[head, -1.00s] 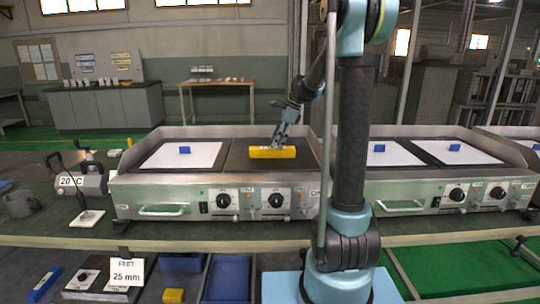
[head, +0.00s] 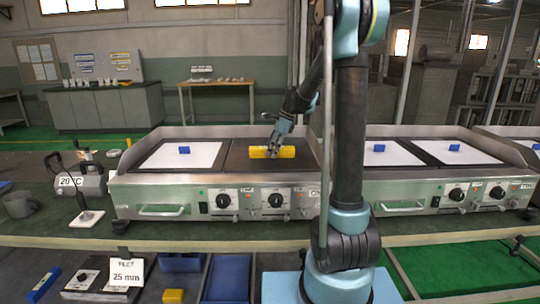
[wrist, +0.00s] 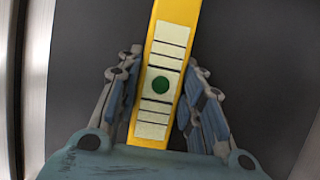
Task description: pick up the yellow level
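The yellow level (head: 287,152) lies on the dark right-hand plate of the left griddle. In the wrist view the yellow level (wrist: 165,70) shows its pale scale with a green dot. My gripper (head: 272,150) is down at the level in the head view and covers part of its middle. In the wrist view my gripper (wrist: 162,85) has one finger on each side of the level. The fingers are apart with narrow gaps to the level's sides, and I see no clear contact.
The griddle's raised steel back and side walls (head: 311,147) surround the plate. A white sheet (head: 205,157) with a small blue block (head: 184,150) lies on the left plate. A second griddle (head: 440,192) stands to the right, beyond my arm. Knobs (head: 275,200) line the front panel.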

